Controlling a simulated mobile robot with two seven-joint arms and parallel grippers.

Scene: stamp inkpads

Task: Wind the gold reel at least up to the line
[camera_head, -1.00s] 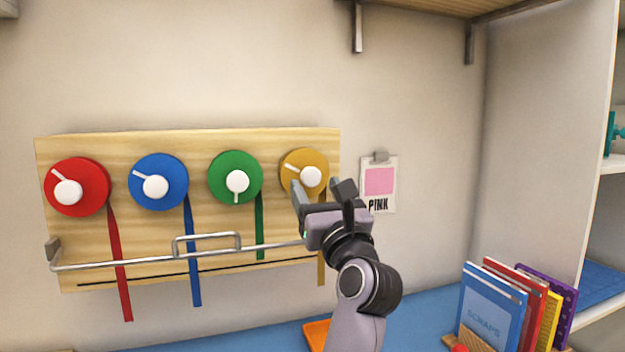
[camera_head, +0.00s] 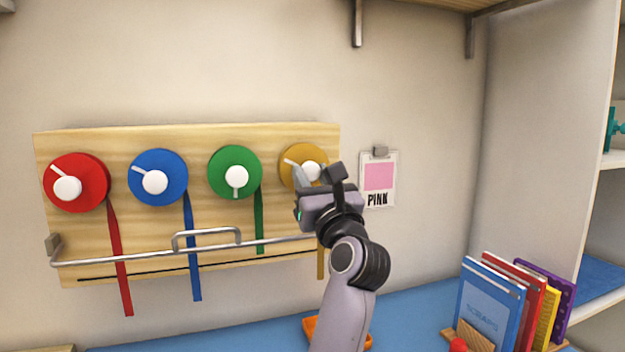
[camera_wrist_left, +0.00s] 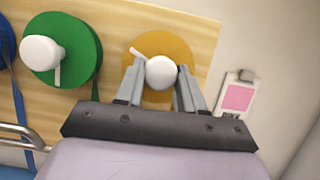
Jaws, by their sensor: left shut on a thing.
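The gold reel (camera_head: 303,150) is at the right end of the wooden board, with a white knob (camera_head: 311,167) and a pale pointer. My left gripper (camera_head: 316,176) is in front of it. In the left wrist view its fingers (camera_wrist_left: 160,73) are shut on the white knob, one on each side, over the gold reel (camera_wrist_left: 172,45). The gold ribbon (camera_head: 320,263) shows below the gripper and rail; its upper part is hidden. Its lower end hangs below the level of the black line (camera_head: 200,269) on the board. My right gripper is not in view.
Red (camera_head: 78,164), blue (camera_head: 160,162) and green (camera_head: 236,156) reels with ribbons sit to the left. A metal rail (camera_head: 120,259) crosses before the board. A pink card (camera_head: 378,178) hangs right. Books (camera_head: 490,306) and an orange tray (camera_head: 310,328) are on the blue counter.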

